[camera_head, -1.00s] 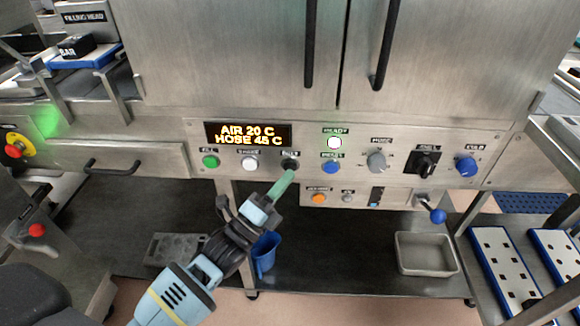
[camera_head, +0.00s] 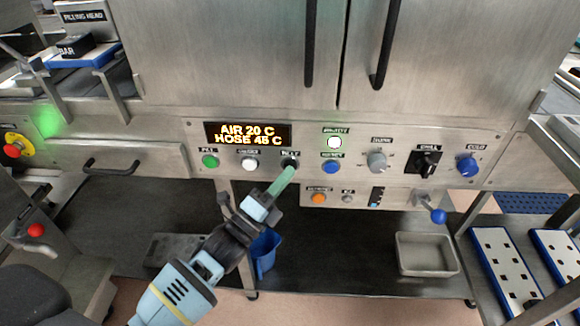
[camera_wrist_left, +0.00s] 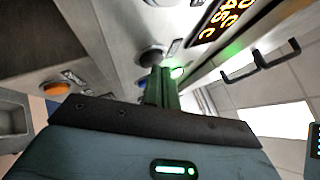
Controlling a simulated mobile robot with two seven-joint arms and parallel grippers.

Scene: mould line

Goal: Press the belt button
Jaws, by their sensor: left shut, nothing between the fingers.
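The belt button (camera_head: 289,162) is a dark round button on the steel control panel, right of the white button and below the amber display. My left gripper (camera_head: 291,171) is shut and empty, its green fingers pointing up at this button. The fingertips overlap the button's lower edge in the head view; I cannot tell whether they touch it. In the left wrist view the dark button (camera_wrist_left: 150,56) shows just beyond the shut fingertips (camera_wrist_left: 162,74), which hide part of it. My right gripper is not in view.
Close by on the panel are a green button (camera_head: 210,161), a white button (camera_head: 249,163), a blue button (camera_head: 331,167) and a lit indicator (camera_head: 334,143). An orange button (camera_head: 319,198) sits lower right. A blue jug (camera_head: 265,254) stands below, beside my left arm.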

